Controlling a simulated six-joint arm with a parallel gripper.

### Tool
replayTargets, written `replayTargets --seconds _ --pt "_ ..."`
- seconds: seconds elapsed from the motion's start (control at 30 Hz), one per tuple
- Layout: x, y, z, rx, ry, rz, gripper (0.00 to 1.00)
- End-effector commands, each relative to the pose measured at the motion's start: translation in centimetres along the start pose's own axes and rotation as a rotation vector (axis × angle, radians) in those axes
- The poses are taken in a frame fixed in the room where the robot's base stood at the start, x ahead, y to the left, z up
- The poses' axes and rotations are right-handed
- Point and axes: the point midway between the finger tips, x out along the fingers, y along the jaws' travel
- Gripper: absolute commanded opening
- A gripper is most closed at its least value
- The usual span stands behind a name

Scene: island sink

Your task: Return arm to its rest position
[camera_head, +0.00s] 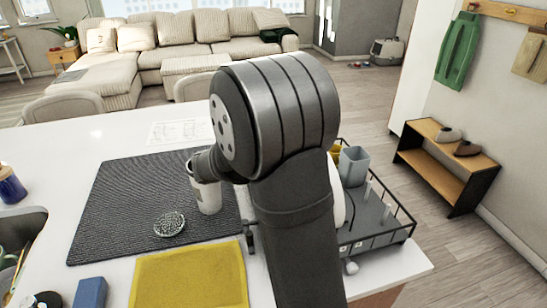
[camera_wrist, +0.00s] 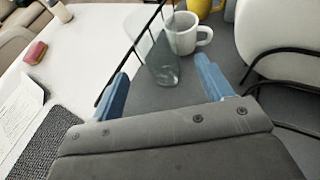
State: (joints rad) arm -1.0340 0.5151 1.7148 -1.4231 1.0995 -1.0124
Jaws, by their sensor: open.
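My gripper (camera_wrist: 164,87) shows in the wrist view with its two blue fingertips spread wide apart. The gap between them is empty in the picture's foreground, and a clear grey glass (camera_wrist: 160,60) shows just beyond it. In the head view my dark arm fills the middle and hides the gripper. The arm stands over the counter between the dark ribbed mat (camera_head: 120,205) and the dish rack (camera_head: 385,240).
A white mug (camera_wrist: 183,36) and a yellow mug (camera_wrist: 203,7) are beyond the glass. A white cup (camera_head: 208,197) stands close to my arm. A yellow cloth (camera_head: 190,278), round patterned item (camera_head: 168,224) and blue block (camera_head: 90,292) lie on the left.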

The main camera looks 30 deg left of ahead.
Motion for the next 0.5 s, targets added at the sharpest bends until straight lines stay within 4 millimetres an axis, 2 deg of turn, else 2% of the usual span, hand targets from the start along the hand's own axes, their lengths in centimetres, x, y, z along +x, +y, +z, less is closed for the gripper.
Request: replayTargets --seconds 0.37,0.5 --pt "-0.31 -0.01 -0.01 0.0 0.0 -0.001 0.73" --pt "0.46 -0.04 -0.01 0.001 0.0 -0.002 0.73"
